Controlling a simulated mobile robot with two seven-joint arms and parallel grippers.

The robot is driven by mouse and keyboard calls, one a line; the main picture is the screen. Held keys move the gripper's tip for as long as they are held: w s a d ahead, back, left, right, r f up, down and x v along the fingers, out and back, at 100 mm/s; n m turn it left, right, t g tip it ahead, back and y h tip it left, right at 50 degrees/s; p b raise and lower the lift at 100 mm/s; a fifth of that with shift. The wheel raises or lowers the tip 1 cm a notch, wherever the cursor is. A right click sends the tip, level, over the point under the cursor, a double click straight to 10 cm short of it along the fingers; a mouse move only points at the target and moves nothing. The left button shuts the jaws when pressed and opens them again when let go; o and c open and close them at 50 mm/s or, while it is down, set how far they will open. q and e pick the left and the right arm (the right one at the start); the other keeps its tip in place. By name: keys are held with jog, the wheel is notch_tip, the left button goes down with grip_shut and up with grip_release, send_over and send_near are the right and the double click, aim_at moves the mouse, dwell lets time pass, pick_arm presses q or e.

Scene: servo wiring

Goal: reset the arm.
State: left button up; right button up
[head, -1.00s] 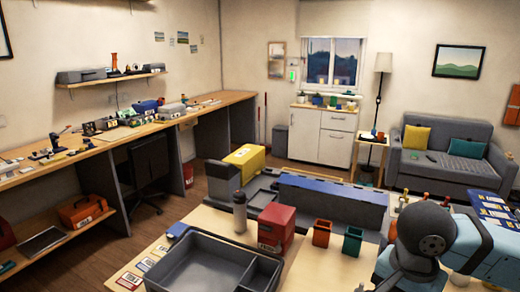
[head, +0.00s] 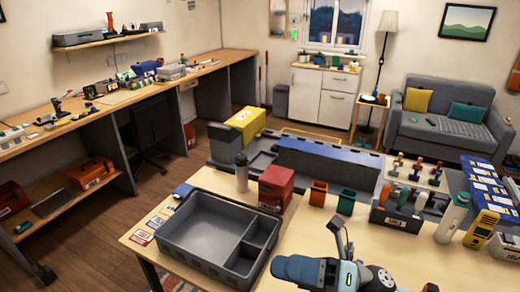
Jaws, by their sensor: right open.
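My right arm comes in at the bottom edge, right of the grey tray. Its right gripper (head: 341,241) shows as a small dark shape above the table top, with its jaws open and nothing seen between them. Its fingertips are small and partly hidden by the wrist. My left gripper is not in view.
A grey compartment tray (head: 196,254) lies empty at the front left of the table (head: 420,262). Behind it stand a grey bottle (head: 241,173), a red box (head: 275,188), an orange bin (head: 318,193) and a green bin (head: 346,202). A tool holder (head: 393,219), white bottle (head: 452,220) and yellow meter (head: 482,229) stand right.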

jog(key=w+d+f+m+t+h+p, duration=0.15)
jog(key=d+f+m+t+h, duration=0.25)
jog(key=f+m+t+h, duration=0.7)
jog(key=w+d+f+m+t+h+p, duration=0.1)
jog(key=w+d+f+m+t+h, duration=0.3)
jog(key=m, duration=1.4)
jog(key=s+d+f+m+g+h, duration=0.1)
jog(key=s+d+f+m, duration=0.1)
jog(key=s+f+m, duration=0.1)
jog(key=s+d+f+m+g+h+p, duration=0.1)
jog(key=s+d+f+m+g+h, duration=0.1)
jog(key=s+f, duration=0.3)
jog(key=s+d+f+m+g+h, duration=0.1)
jog(key=s+d+f+m, duration=0.1)
jog(key=s+f+m, duration=0.3)
notch_tip(320, 180, down, 3)
jog(key=shift+d+r+g+p, duration=0.1)
jog(key=shift+d+g+p, duration=0.2)
jog(key=shift+d, duration=0.1)
jog(key=shift+s+d, duration=0.1)
jog(key=shift+d, duration=0.05)
